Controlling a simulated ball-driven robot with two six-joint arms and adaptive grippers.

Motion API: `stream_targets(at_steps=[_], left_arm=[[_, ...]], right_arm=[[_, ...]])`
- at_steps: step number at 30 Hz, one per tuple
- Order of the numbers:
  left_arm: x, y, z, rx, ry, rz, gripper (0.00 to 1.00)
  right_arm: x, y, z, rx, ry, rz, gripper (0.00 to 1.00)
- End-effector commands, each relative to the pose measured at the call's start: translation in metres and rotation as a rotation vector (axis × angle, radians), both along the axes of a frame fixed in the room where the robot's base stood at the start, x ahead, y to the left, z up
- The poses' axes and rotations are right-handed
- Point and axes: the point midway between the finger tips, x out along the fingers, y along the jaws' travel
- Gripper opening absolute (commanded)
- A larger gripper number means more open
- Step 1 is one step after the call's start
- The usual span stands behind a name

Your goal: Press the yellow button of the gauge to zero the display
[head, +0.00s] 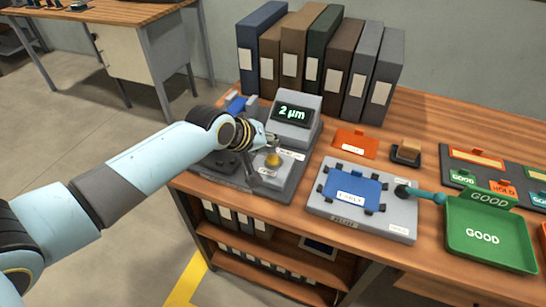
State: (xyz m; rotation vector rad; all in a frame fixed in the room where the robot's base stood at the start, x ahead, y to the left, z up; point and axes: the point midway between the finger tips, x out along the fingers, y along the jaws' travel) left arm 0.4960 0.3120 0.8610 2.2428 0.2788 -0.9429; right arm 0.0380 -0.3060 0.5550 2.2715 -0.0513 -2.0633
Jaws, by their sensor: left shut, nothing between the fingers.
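The gauge (300,125) stands on a dark base on the wooden bench, left of the middle. Its lit display (292,113) reads "2 µm". The yellow button (273,160) sits on a light grey housing in front of the display. My left arm reaches in from the left, and my left gripper (270,143) is shut and empty. Its fingertips appear just behind and above the yellow button in the picture; I cannot tell whether they touch the gauge. The button looks uncovered. My right gripper is not in view.
Several binders (325,60) stand along the back of the bench. A grey fixture with a blue plate (353,187) lies right of the gauge. An orange card (356,142), a small dark block (406,153) and a green GOOD tray (490,237) are farther right.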

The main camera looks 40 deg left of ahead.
Motion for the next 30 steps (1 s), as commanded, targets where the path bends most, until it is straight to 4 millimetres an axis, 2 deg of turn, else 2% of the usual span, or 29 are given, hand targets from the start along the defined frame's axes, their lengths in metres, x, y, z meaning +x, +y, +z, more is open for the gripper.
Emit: stream_targets(at_steps=[17,30], left_arm=[[-0.0001,0.0001,-0.0002,0.0,0.0,0.0,0.0],[-0.0001,0.0,-0.0084,0.0,0.0,0.0,0.0]], right_arm=[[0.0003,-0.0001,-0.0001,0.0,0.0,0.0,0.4],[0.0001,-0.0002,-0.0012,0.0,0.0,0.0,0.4]])
